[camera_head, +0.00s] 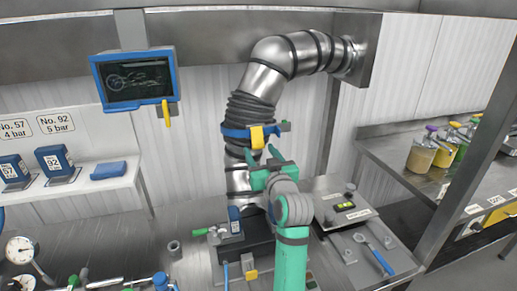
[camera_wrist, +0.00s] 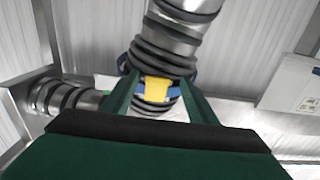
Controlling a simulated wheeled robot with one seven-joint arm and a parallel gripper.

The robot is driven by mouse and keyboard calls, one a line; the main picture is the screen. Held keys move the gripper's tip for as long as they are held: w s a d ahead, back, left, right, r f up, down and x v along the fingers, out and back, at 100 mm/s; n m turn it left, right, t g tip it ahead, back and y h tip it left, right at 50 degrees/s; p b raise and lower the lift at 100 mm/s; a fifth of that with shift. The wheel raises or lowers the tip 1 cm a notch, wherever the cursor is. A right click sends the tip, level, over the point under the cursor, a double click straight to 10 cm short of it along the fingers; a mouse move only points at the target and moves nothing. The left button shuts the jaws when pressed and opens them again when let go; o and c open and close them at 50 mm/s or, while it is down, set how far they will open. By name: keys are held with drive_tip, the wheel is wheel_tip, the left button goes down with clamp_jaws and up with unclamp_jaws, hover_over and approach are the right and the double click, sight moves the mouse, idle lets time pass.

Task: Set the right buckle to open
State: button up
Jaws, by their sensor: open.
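A blue band (camera_head: 235,131) wraps the ribbed metal duct, with a yellow buckle (camera_head: 257,136) on its front. The yellow buckle also shows in the wrist view (camera_wrist: 157,89), between my fingers in the picture. I cannot tell whether this buckle is latched. My green gripper (camera_head: 266,157) is just below the buckle in the head view. Its fingers are apart, with nothing seen held between them; they also show in the wrist view (camera_wrist: 158,82). A gap to the buckle is hard to judge. My arm hides part of the lower duct.
A blue-framed screen (camera_head: 134,78) hangs at the left. A shelf (camera_head: 105,183) holds blue blocks. Gauges and tools crowd the lower left. A grey panel (camera_head: 345,211) with a blue-handled wrench (camera_head: 376,255) lies right of my arm. A metal counter (camera_head: 405,185) with bottles stands farther right.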

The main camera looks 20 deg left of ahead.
sight(258, 145)
drive_tip(key=shift+x, duration=1.55)
clamp_jaws()
